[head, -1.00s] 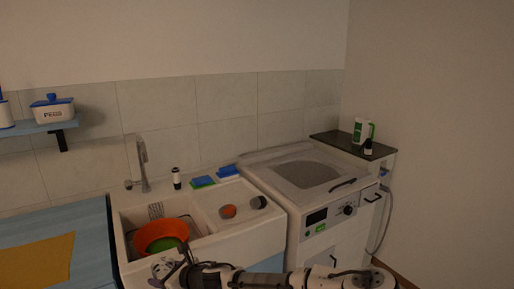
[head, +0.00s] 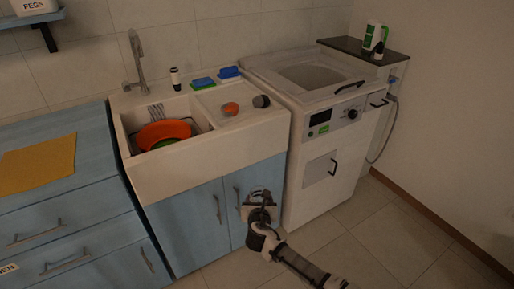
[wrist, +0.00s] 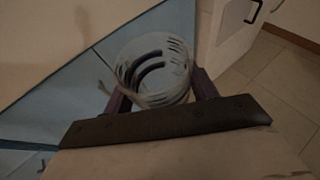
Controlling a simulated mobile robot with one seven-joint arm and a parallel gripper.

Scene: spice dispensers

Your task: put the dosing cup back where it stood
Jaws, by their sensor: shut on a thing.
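The dosing cup shows in the wrist view as a pale, round, open vessel (wrist: 155,68) with dark curved marks. My gripper (wrist: 161,93) is shut on it, with one dark finger on either side. In the head view my gripper (head: 261,203) is low in front of the blue cabinet doors under the sink, near the washing machine's left side. The cup is hard to make out there, partly hidden by the gripper.
The white sink (head: 210,165) holds an orange bowl (head: 163,131). An orange item (head: 231,108) and a dark grey item (head: 261,101) lie on its drainboard. The washing machine (head: 318,190) stands to the right. A dark-topped side shelf (head: 350,47) carries a green-white container (head: 374,36). Floor at right is clear.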

